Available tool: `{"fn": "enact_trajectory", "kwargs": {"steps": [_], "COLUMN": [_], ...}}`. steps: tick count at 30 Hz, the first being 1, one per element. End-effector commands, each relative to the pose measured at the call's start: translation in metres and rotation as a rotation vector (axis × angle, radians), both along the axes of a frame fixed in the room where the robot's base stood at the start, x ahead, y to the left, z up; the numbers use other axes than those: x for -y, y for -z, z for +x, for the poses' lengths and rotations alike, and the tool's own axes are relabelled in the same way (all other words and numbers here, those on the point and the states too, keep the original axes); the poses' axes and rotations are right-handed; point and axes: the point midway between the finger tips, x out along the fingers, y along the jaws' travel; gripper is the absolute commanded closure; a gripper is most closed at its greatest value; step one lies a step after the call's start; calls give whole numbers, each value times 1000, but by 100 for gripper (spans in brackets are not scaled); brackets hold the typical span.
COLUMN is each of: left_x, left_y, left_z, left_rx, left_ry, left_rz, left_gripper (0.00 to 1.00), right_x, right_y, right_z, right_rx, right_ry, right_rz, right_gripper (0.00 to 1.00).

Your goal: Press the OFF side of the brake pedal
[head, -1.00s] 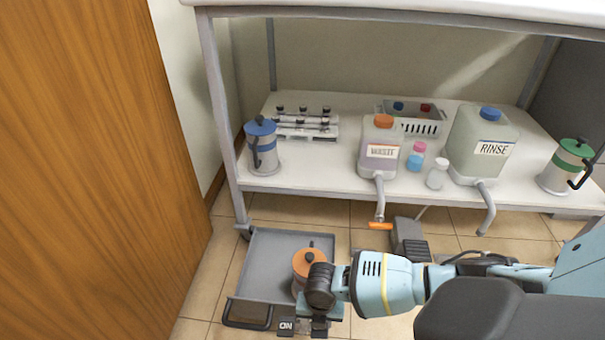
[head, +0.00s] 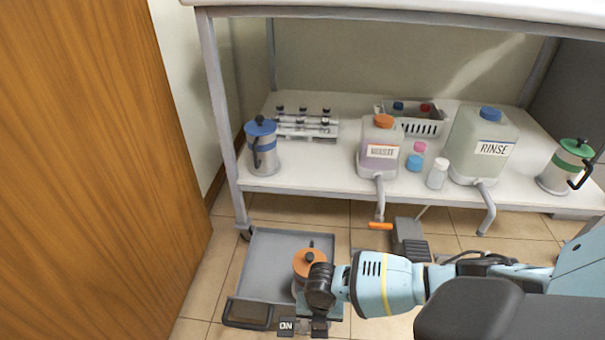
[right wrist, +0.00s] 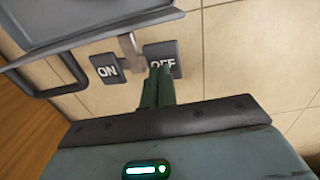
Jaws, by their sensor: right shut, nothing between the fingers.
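The brake pedal has two dark pads joined at a metal stem by the grey cart's (head: 262,262) near edge. The ON pad (head: 286,326) shows in the head view, left of my right gripper; it also shows in the right wrist view (right wrist: 104,68). The OFF pad (right wrist: 168,54) lies to its right in the wrist view. My right gripper (right wrist: 158,70) is shut and empty, with its green fingertips over the OFF pad's lower left part, covering some of the label. Contact with the pad is hard to confirm. My left gripper is not in view.
An orange-lidded pot (head: 309,262) stands on the cart close to my right wrist. A black cart handle (head: 247,314) sticks out left of the pedal. A wooden panel (head: 90,170) bounds the left. A white shelf (head: 330,183) with containers stands behind; a grey floor pedal (head: 410,238) is below it.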

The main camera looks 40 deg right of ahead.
Motion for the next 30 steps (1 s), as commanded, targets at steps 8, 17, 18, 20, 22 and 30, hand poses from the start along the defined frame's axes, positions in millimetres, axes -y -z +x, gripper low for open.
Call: {"fn": "enact_trajectory", "kwargs": {"steps": [8, 17, 18, 20, 22, 30], "left_x": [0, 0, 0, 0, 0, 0], "left_y": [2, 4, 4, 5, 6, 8], "left_z": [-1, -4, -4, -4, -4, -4], "left_rx": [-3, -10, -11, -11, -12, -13], "left_ry": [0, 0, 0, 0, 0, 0], "left_rz": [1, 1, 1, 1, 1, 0], "left_gripper": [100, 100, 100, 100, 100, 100], "right_x": [0, 0, 0, 0, 0, 0], "right_y": [2, 6, 7, 8, 9, 12], "right_z": [0, 0, 0, 0, 0, 0], "right_rx": [0, 0, 0, 0, 0, 0], "right_ry": [0, 0, 0, 0, 0, 0], "right_rz": [0, 0, 0, 0, 0, 0], "right_gripper": [100, 100, 100, 100, 100, 100]}}
